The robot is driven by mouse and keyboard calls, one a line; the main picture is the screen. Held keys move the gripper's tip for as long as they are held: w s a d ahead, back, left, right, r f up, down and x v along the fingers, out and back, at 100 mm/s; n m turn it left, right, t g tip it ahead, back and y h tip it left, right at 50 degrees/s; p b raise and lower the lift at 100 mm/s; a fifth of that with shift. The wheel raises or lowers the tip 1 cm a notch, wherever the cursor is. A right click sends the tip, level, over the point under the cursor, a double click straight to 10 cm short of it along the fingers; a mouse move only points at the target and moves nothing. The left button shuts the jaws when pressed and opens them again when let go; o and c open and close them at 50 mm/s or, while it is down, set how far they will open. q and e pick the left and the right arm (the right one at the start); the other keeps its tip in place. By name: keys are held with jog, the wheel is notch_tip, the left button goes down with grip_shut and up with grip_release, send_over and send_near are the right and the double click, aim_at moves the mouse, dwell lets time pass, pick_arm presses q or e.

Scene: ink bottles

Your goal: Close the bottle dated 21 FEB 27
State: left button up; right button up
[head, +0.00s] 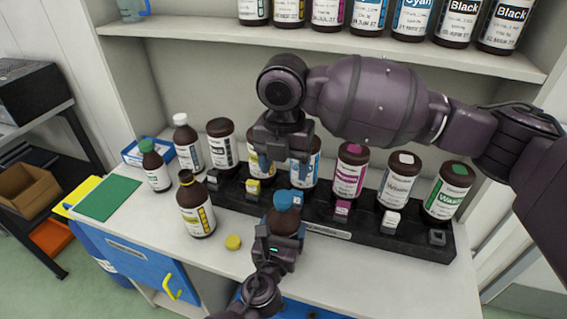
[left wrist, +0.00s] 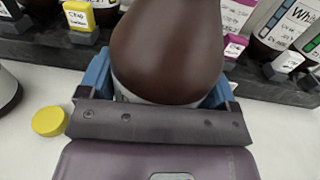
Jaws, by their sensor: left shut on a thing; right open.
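My left gripper (head: 282,232) is shut on a brown bottle (head: 284,219) in front of the black rack. The bottle shows a blue top in the head view; its brown shoulder (left wrist: 168,50) fills the middle of the left wrist view between the blue fingers. My right gripper (head: 281,160) is open and empty, above and behind the held bottle, in front of the rack bottles. A brown bottle with a yellow label (head: 196,207) stands on the counter to the left. A loose yellow cap (head: 233,242) lies on the counter near it. I cannot read the dates.
The black rack (head: 330,224) holds several brown bottles with coloured labels and small tagged blocks. A white-capped bottle (head: 187,142) and a green-capped bottle (head: 154,165) stand at the left. A green mat (head: 107,198) lies at the left end. A shelf of bottles is above.

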aim_at(284, 196)
jog(key=n, duration=0.8)
jog(key=shift+a+n, duration=0.1)
jog(key=shift+n, duration=0.3)
jog(key=shift+f, duration=0.15)
jog(key=shift+f, duration=3.9)
jog(key=shift+c, duration=0.4)
